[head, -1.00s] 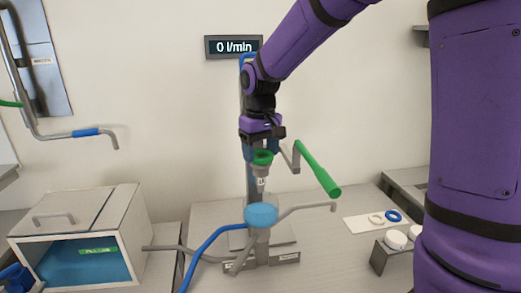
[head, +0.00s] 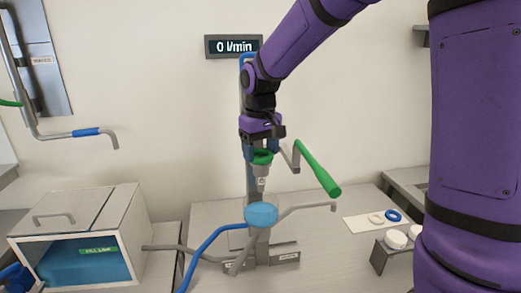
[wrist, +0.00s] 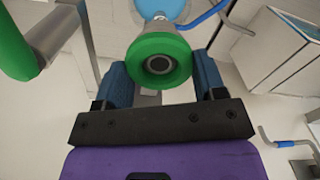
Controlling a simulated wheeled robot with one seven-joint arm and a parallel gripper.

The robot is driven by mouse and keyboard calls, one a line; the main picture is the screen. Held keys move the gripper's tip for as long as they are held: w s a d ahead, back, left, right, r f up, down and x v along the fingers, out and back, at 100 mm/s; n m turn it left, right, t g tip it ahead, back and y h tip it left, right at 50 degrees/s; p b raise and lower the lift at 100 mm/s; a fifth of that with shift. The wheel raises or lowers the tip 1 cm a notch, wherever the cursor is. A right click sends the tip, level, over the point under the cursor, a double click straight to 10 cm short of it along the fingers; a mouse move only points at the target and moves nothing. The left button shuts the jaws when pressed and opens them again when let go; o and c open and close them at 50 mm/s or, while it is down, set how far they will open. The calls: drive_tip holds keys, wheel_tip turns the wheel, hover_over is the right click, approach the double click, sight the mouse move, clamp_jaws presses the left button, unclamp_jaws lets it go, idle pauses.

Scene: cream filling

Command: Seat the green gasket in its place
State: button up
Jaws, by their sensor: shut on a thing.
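The green gasket (head: 262,157) is a thick green ring between the fingers of my gripper (head: 262,152). In the wrist view the gasket (wrist: 146,76) faces the camera, and the blue fingertips of my gripper (wrist: 162,82) are closed against its left and right sides. A grey tapered nozzle (head: 262,172) shows directly below the gasket, in line with it; it also shows beyond the ring in the wrist view (wrist: 159,27). I cannot tell whether the gasket is fully seated against the nozzle or slightly above it. A dark round opening shows in the ring's middle.
A light blue round bowl (head: 261,213) stands on the pipework below the nozzle. A green-handled crank (head: 318,169) sticks out close to the right of my gripper. A white mat (head: 362,223) with a blue ring (head: 393,215) and a white ring lies right. A tank (head: 75,240) stands left.

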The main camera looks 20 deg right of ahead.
drive_tip(key=shift+f, duration=0.15)
drive_tip(key=o, duration=1)
drive_tip(key=shift+r, duration=3.5)
